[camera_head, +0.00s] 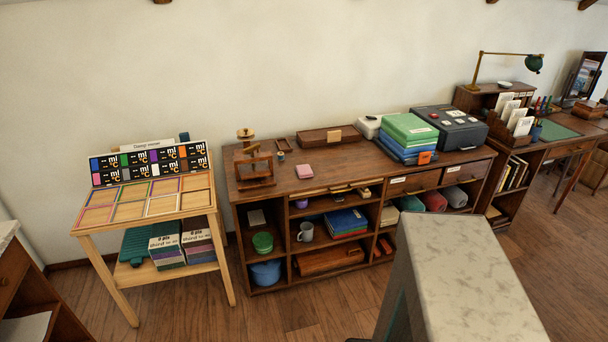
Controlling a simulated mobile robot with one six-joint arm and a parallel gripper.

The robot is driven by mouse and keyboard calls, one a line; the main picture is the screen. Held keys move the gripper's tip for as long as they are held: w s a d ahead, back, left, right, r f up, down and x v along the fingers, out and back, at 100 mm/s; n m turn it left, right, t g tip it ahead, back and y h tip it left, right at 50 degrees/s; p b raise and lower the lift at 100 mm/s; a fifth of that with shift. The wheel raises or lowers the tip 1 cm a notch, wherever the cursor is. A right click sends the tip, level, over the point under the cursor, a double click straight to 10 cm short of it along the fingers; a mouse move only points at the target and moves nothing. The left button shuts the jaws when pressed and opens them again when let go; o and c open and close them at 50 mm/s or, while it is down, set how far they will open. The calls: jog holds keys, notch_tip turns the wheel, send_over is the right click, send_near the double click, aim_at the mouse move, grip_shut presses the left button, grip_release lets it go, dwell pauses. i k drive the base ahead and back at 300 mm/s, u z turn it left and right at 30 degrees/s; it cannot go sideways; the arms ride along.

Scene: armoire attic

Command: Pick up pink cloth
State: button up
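A small pink folded piece (304,171), which looks like the pink cloth, lies flat on the top of the long dark wooden cabinet (345,170), left of its middle. A reddish-pink roll (434,200), perhaps also cloth, lies in an open compartment at the cabinet's right, between a green roll (411,203) and a grey roll (455,197). My gripper is not in view.
A wooden stand (254,168) and a brown tray (329,137) sit near the pink piece. Green and blue folders (407,130) are to the right. A light wooden display table (150,215) stands left. A pale-topped block (455,265) fills the front right. Floor shows before the cabinet.

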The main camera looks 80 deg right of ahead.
aim_at(304, 171)
jog(key=u, duration=0.35)
jog(key=k, duration=0.45)
jog(key=z, duration=1.35)
